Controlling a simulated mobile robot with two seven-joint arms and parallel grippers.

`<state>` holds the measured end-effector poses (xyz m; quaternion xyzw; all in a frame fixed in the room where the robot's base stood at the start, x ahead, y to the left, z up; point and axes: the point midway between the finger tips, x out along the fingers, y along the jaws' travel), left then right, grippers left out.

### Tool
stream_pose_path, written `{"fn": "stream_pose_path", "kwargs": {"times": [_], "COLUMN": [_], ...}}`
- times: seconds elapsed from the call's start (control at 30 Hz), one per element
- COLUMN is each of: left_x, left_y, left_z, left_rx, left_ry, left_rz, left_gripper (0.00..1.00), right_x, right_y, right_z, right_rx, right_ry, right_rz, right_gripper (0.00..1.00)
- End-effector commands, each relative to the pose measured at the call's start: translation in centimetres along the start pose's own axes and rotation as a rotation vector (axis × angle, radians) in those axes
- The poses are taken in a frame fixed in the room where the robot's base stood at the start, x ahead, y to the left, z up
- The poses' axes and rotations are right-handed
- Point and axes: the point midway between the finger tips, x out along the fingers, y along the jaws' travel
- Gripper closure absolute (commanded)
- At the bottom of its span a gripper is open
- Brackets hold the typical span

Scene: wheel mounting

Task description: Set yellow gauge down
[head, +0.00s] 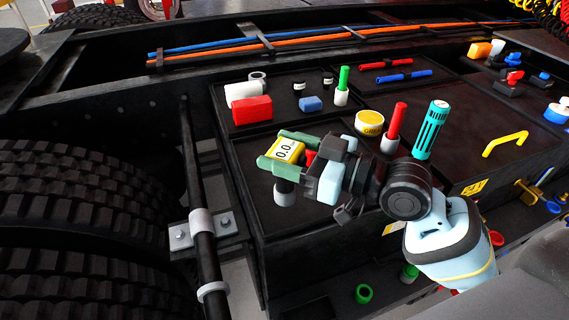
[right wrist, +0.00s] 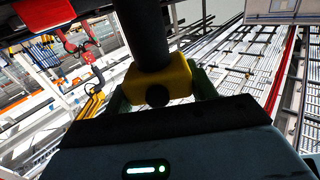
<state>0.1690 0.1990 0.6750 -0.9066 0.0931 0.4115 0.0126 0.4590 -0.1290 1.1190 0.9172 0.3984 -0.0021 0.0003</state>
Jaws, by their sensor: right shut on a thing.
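The yellow gauge (head: 287,150), with a white "0.0" display, is above the dark tray in the head view. My right gripper (head: 280,152) is shut on it, with a green finger on each side. In the right wrist view the gauge's yellow body (right wrist: 158,80) sits between the fingers, and a thick black stem extends from it. In the head view a dark cylinder with a pale lower end (head: 285,193) shows below the gauge. I cannot tell whether it touches the tray. My left gripper is not in view.
A yellow handle (head: 505,143) lies right. Large tyres (head: 80,200) stand left.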

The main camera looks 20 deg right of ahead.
Motion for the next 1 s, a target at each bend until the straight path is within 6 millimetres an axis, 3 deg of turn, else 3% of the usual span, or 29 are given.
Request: {"fn": "stream_pose_path", "kwargs": {"times": [0.23,0.53,0.93,0.97,1.0], "left_x": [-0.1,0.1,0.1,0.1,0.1], "left_y": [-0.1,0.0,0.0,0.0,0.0], "left_z": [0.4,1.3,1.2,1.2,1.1], "left_rx": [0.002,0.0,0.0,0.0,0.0], "left_ry": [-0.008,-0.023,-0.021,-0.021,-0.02], "left_rz": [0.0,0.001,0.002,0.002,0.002], "left_gripper": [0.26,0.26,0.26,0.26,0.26], "right_x": [0.5,0.4,0.4,0.4,0.4], "right_y": [-0.1,-0.1,-0.1,-0.1,-0.1], "right_z": [0.2,3.5,3.8,4.0,3.9], "right_rx": [-0.001,0.003,-0.001,0.0,0.0], "right_ry": [0.001,-0.001,0.002,-0.001,-0.001], "right_rz": [0.0,0.0,0.0,0.0,0.0], "right_gripper": [0.8,0.8,0.8,0.42,0.37]}}
